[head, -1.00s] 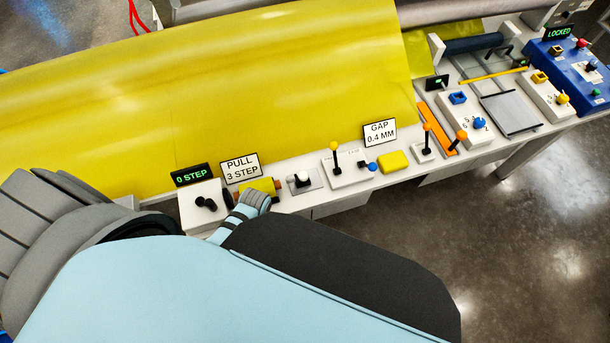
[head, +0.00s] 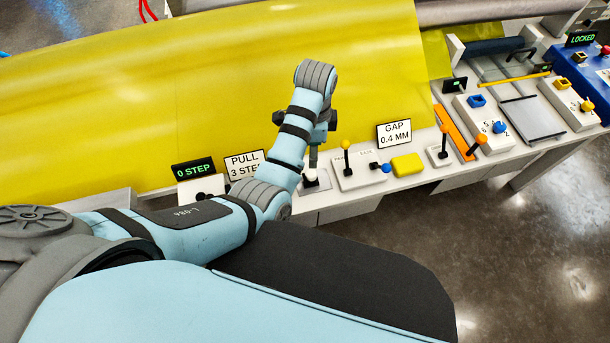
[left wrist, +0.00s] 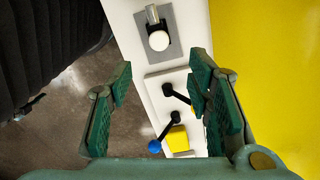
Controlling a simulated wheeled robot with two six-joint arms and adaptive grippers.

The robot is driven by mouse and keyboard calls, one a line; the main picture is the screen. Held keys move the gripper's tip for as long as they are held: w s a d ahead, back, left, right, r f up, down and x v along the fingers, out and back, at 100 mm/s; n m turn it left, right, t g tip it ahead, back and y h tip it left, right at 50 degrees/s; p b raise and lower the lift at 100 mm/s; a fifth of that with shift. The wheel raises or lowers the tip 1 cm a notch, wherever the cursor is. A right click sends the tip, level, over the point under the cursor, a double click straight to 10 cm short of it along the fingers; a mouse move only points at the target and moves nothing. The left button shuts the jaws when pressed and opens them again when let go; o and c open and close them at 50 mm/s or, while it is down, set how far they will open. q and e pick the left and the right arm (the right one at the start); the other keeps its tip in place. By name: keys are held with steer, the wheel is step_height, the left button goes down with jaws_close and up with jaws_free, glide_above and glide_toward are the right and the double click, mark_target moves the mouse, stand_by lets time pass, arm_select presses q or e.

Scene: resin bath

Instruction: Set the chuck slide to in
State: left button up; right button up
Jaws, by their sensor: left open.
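A white round knob (head: 311,175) sits on a small grey slotted plate on the white bench; I take it for the chuck slide, though no label on it is readable. It also shows in the left wrist view (left wrist: 158,41), on its grey plate (left wrist: 174,19) with a metal piece beside it. My left gripper (head: 314,155) hangs over this knob in the head view, partly hidden by its own wrist. In the left wrist view its green fingers (left wrist: 161,75) are spread wide and empty, with the knob just beyond the tips. My right gripper is not in view.
A lever with a yellow ball (head: 346,145), a blue-knobbed lever (head: 386,168) and a yellow block (head: 407,165) stand right of the knob. Signs (head: 394,134) and a "0 STEP" display (head: 194,168) line the bench. Yellow sheet (head: 200,100) spreads behind.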

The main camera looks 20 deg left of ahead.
mark_target(311, 174)
arm_select(q)
step_height(311, 174, down, 13)
steer(key=b, duration=0.4)
steer(key=shift+s, duration=0.1)
steer(key=shift+c, duration=0.6)
jaws_close()
steer(key=shift+a+r, duration=0.1)
